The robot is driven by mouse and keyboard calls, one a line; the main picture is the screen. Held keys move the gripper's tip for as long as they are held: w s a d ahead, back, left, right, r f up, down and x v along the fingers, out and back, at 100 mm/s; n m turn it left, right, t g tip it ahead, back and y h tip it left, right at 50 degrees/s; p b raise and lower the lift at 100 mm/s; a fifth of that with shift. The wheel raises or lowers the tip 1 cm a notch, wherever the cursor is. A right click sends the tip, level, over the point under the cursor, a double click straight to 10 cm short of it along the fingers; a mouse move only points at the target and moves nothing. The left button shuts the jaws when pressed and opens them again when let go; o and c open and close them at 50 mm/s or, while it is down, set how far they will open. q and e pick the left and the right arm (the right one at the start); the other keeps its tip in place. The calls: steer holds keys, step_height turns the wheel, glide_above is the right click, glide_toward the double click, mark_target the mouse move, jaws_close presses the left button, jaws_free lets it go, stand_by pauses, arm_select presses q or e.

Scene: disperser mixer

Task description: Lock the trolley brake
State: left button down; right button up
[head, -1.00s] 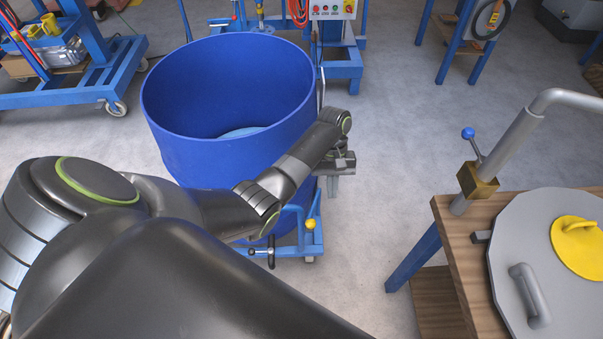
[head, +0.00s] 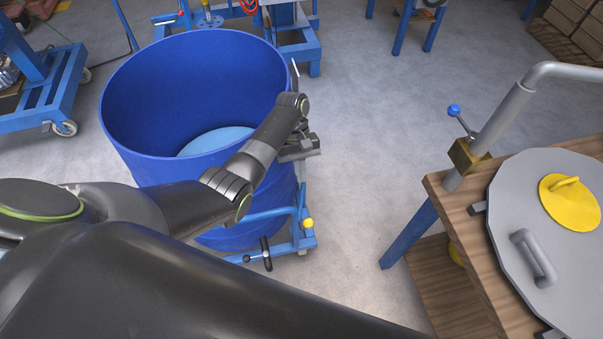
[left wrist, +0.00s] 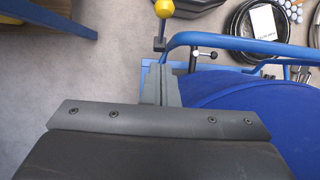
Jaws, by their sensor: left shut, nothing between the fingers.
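The trolley (head: 303,243) is a blue tube frame under a large blue drum (head: 195,130). A yellow knob (head: 307,223) stands at its near right corner, and a black handle (head: 266,253) sits lower to its left. My left gripper (head: 302,172) is shut and empty, fingers down, beside the drum's right side and above the yellow knob. In the left wrist view, the shut fingers (left wrist: 161,85) point toward the trolley frame, with the yellow knob (left wrist: 164,9) and black handle (left wrist: 205,55) beyond them. Which part is the brake is not clear. My right gripper is not seen.
A wooden bench (head: 465,245) with a grey round lid (head: 520,215) and yellow cap (head: 570,203) stands at the right. Another blue trolley (head: 45,110) is at the back left. The floor (head: 365,130) between drum and bench is clear.

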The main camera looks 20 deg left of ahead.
mark_target(306, 224)
arm_select(q)
steer(key=s+d+f+p, duration=0.1)
steer(key=s+d+f, duration=0.2)
steer(key=s+f, duration=0.2)
steer(key=x, duration=0.2)
steer(key=shift+d+f, duration=0.2)
steer(key=shift+f, duration=0.2)
steer(key=shift+w, duration=0.1)
